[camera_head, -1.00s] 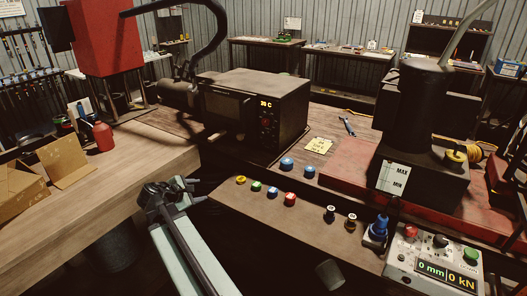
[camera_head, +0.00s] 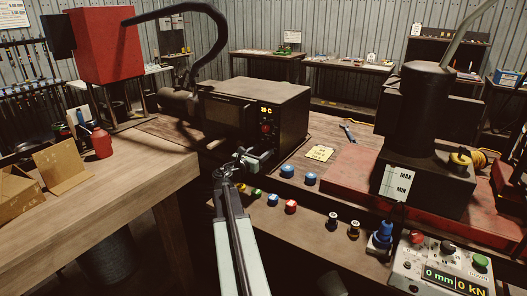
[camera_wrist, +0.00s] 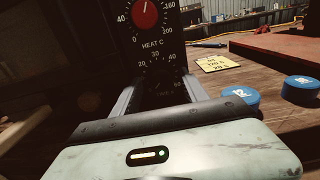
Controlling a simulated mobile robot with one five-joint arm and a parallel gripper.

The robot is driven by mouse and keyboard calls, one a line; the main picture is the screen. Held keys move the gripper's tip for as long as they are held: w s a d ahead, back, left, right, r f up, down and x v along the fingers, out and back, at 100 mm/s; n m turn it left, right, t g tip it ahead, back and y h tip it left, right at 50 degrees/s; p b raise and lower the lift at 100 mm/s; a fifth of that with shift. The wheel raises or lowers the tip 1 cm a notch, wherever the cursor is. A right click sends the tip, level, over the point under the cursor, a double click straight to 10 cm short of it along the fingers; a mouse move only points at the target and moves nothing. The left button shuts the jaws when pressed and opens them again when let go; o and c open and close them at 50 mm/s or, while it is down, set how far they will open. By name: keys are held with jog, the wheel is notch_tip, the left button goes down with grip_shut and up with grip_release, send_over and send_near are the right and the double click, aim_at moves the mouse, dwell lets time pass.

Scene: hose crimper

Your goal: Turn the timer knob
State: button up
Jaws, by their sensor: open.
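The black oven (camera_head: 225,112) shows a lit "20 C" readout and a red heat knob (camera_head: 265,128) in the head view. In the wrist view the red heat knob (camera_wrist: 145,14) is at the top, above the label "HEAT C". Below it is the upper arc of a second dial (camera_wrist: 157,60) marked 20, 30 and 40. The timer knob itself is not clear to me there; that spot is dark and partly behind my gripper. My gripper (camera_wrist: 158,90) is open, its fingers pointing at the panel below that arc. In the head view my gripper (camera_head: 246,161) is at the oven's lower right front.
Blue round pieces (camera_head: 311,179) and a yellow note (camera_head: 320,153) lie on the bench right of the oven. Coloured caps, including a red one (camera_head: 291,207), line the bench front. A press (camera_head: 425,120) stands at the right.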

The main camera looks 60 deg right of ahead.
jog(key=shift+d, duration=0.4)
grip_shut()
jog(key=shift+d, duration=0.1)
jog(key=shift+m, duration=0.3)
